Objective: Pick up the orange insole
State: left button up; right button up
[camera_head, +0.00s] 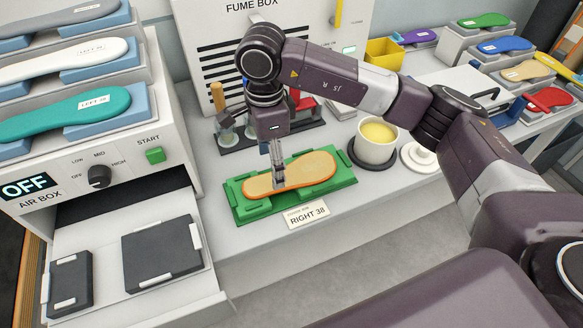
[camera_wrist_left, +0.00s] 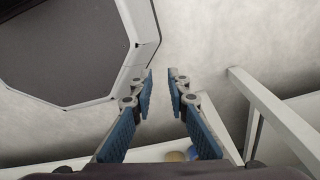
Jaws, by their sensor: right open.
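The air box (camera_head: 60,225) with stacked insoles stands at the left. The fume box (camera_head: 255,50) and a tool rack (camera_head: 233,134) are behind the holder. A cup of yellow liquid (camera_head: 376,141) and a white lid (camera_head: 419,157) stand at its right. Several coloured insoles sit further right.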

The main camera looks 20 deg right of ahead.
aim_at(291, 176)
notch_tip(291, 176, down, 3)
jog(key=shift+w+p, duration=0.1)
jog(key=shift+p, duration=1.05)
jog(key=shift+w+f, duration=0.25)
jog(key=shift+f, duration=0.9)
jog(key=shift+s+f, duration=0.1)
jog(key=c, duration=0.7)
pick_arm(q)
jog(key=shift+s+r, duration=0.3)
jog(key=shift+r, duration=0.4)
jog(key=shift+s+r, duration=0.3)
jog(key=shift+r, duration=0.35)
pick_arm(e)
jog(key=c, duration=0.6)
